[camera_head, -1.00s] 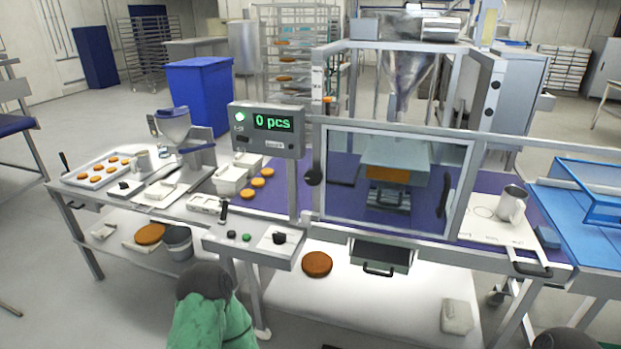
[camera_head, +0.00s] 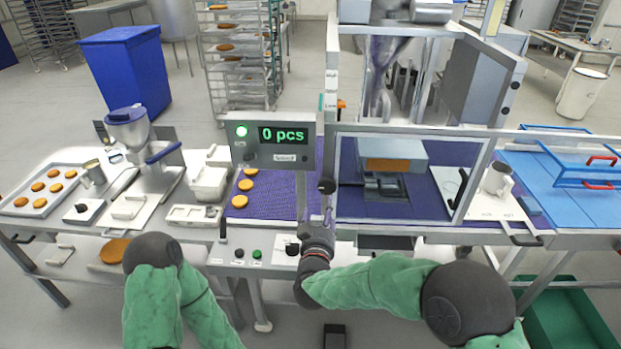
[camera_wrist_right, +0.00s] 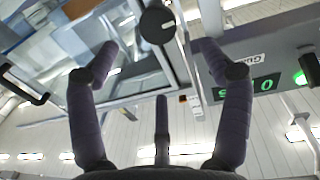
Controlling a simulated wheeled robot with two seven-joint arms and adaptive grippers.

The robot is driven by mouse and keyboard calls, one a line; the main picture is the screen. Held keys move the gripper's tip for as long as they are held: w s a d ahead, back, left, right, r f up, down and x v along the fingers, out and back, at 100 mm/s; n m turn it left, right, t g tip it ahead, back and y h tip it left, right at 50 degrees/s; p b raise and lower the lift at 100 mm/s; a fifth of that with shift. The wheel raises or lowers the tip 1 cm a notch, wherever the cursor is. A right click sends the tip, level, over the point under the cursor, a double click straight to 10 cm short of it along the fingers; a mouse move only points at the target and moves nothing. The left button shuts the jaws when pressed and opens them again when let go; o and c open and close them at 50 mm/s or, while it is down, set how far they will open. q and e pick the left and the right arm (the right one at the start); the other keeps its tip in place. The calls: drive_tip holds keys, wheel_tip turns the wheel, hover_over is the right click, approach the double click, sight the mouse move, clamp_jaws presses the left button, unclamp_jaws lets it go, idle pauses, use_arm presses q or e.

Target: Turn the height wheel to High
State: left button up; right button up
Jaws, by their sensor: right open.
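A round black knob (camera_head: 326,186) sits on the filling machine's upright post, beside the clear guard. It also shows in the right wrist view (camera_wrist_right: 158,25) with a pale mark, ahead of the spread fingers; no label is readable there, so I cannot confirm it is the height wheel. My right gripper (camera_head: 322,214) points up at this knob from just below. In the right wrist view the gripper (camera_wrist_right: 158,58) is open and empty, and appears apart from the knob. My left arm (camera_head: 165,295) is at the lower left; its gripper is out of view.
A display box (camera_head: 272,140) reading "0 pcs" stands left of the post, with a small knob below. A white pitcher (camera_head: 497,179) stands at right.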

sight(327, 187)
drive_tip(key=w, duration=0.7)
drive_tip(key=w+d+b, duration=0.1)
drive_tip(key=w, duration=0.2)
drive_tip(key=shift+w+r, duration=0.15)
drive_tip(key=shift+w, duration=0.2)
drive_tip(key=c, duration=1.1)
